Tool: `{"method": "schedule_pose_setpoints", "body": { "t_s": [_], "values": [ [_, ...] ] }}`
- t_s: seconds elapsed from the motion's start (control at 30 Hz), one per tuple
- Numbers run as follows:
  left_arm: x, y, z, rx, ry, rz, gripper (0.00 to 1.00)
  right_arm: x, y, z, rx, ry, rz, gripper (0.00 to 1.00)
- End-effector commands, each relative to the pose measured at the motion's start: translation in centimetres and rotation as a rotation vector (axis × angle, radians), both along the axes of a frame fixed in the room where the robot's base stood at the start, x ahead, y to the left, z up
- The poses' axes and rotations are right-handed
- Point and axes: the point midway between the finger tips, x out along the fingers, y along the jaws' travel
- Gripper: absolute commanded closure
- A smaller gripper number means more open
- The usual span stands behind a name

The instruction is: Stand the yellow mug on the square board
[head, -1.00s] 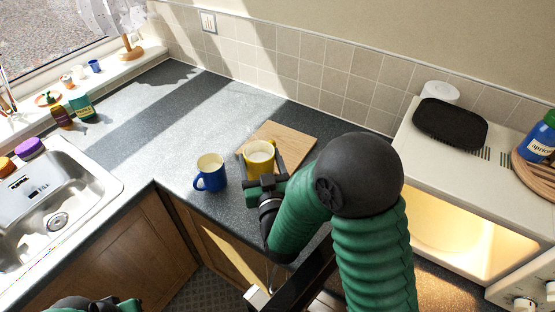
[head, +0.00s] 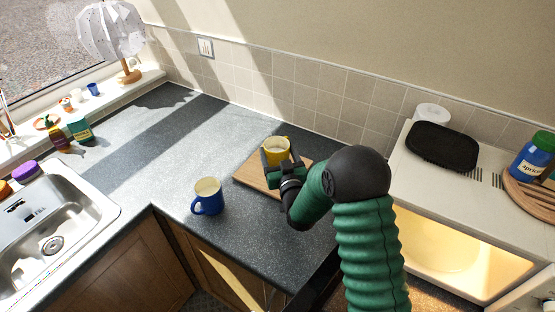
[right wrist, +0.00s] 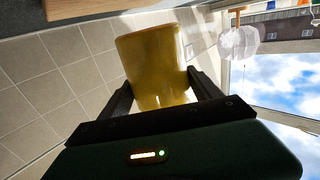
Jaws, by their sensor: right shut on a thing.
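The yellow mug (head: 277,149) is held in my right gripper (head: 279,166), over the far part of the square board (head: 254,172) in the head view. The right wrist view shows the yellow mug (right wrist: 156,68) between the two dark fingers of my right gripper (right wrist: 160,98), which press on its sides. A strip of the wooden board (right wrist: 95,14) shows at the top of that view. The arm and gripper hide the board's right part. My left gripper is not in view.
A blue mug (head: 208,197) stands on the worktop, left of the board and near the front edge. The sink (head: 62,225) is at left. A microwave-like white appliance (head: 398,158) with a black pad (head: 442,147) on top stands at right.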

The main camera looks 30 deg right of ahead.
Motion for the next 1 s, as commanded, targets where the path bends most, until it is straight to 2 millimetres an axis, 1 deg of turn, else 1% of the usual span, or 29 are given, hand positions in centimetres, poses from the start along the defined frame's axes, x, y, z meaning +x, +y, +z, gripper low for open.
{"method": "schedule_pose_setpoints", "body": {
  "t_s": [0.2, 0.3, 0.53, 1.0],
  "values": [
    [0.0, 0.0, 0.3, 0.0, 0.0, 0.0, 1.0, 0.1, -0.1, -2.6, 0.0, 0.0, -0.001, 1.0],
    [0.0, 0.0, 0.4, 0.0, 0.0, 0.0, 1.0, 0.1, -0.1, -3.3, 0.0, -0.002, -0.001, 1.0],
    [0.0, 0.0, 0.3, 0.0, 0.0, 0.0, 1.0, 0.0, -0.1, -3.4, -0.001, -0.004, -0.001, 1.0],
    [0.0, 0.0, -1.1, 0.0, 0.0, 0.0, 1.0, 0.0, -0.1, -4.8, 0.0, -0.002, -0.001, 1.0]
  ]
}}
